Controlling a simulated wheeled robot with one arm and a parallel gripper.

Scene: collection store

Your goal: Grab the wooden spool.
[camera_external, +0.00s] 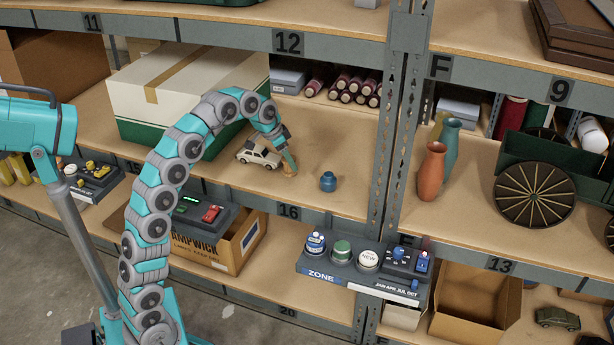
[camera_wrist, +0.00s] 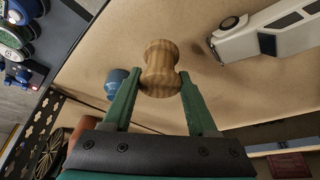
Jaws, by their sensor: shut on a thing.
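The wooden spool (camera_wrist: 160,68) is light striped wood with a narrow waist, seen in the wrist view between the tips of my two green fingers. My gripper (camera_wrist: 156,88) is shut on it, one finger on each side. In the external view, my gripper (camera_external: 290,166) is low over the shelf marked 16, and the spool (camera_external: 290,173) shows as a small tan shape at its tip. I cannot tell whether the spool touches the shelf board.
A white toy car (camera_external: 258,155) stands close to the left of my gripper, and a small blue jar (camera_external: 328,181) stands to the right. A white and green box (camera_external: 178,92) is farther left. A shelf post (camera_external: 388,130) and orange vase (camera_external: 432,171) stand right. The board's front is clear.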

